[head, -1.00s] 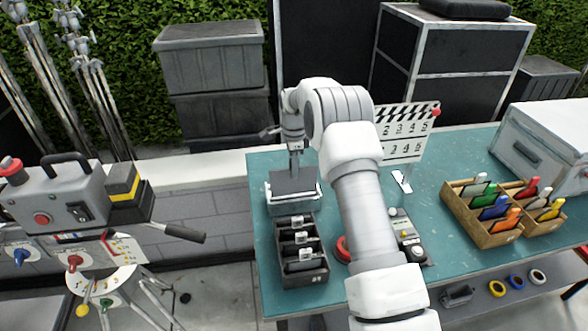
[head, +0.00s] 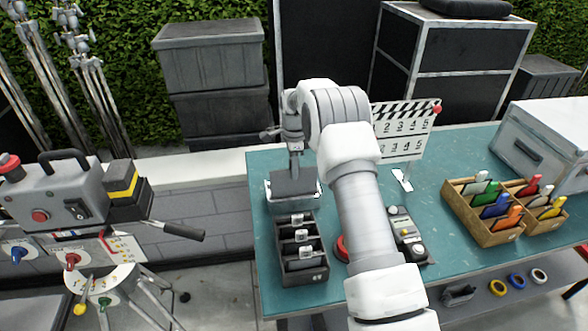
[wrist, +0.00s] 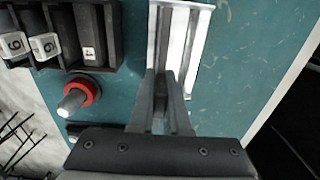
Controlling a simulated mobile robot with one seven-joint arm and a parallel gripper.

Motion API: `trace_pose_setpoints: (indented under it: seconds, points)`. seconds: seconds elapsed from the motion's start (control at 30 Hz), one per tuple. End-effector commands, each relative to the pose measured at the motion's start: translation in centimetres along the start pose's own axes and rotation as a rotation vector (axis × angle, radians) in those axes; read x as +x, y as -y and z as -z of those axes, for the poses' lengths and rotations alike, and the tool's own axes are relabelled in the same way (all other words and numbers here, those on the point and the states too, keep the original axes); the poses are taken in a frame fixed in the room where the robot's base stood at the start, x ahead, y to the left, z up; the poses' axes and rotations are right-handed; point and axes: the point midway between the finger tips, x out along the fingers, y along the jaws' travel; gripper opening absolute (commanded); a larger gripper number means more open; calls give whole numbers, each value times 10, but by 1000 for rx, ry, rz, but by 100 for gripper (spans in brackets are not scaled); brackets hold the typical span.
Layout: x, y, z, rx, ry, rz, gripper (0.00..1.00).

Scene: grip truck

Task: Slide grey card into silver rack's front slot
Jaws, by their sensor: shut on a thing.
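My gripper (head: 294,168) is shut on the grey card (head: 293,184), which hangs upright below the fingers at the silver rack. The silver rack (head: 293,206) stands on the table's left part, behind a dark box. In the wrist view the rack (wrist: 202,40) shows its long parallel slots from above, and my fingertips (wrist: 163,80) are over its near end. The card is mostly hidden between the fingers there. I cannot tell how deep its lower edge sits or which slot it is in.
The dark box (head: 303,272) with several cards is close in front of the rack. A red-ringed knob (wrist: 80,95) and a control box (head: 408,235) are to its right. A clapperboard (head: 400,135) and wooden card boxes (head: 484,238) stand farther right. Teal tabletop (head: 440,168) between is clear.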

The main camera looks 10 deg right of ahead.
Motion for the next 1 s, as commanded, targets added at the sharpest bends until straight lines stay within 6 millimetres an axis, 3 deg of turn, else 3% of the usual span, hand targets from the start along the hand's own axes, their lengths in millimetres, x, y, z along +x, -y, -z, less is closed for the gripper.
trace_pose_setpoints:
  seconds: [0.47,1.0]
  points:
    - [1,0,0,0,0,0,0]
    - [17,0,0,-1,0,0,0]
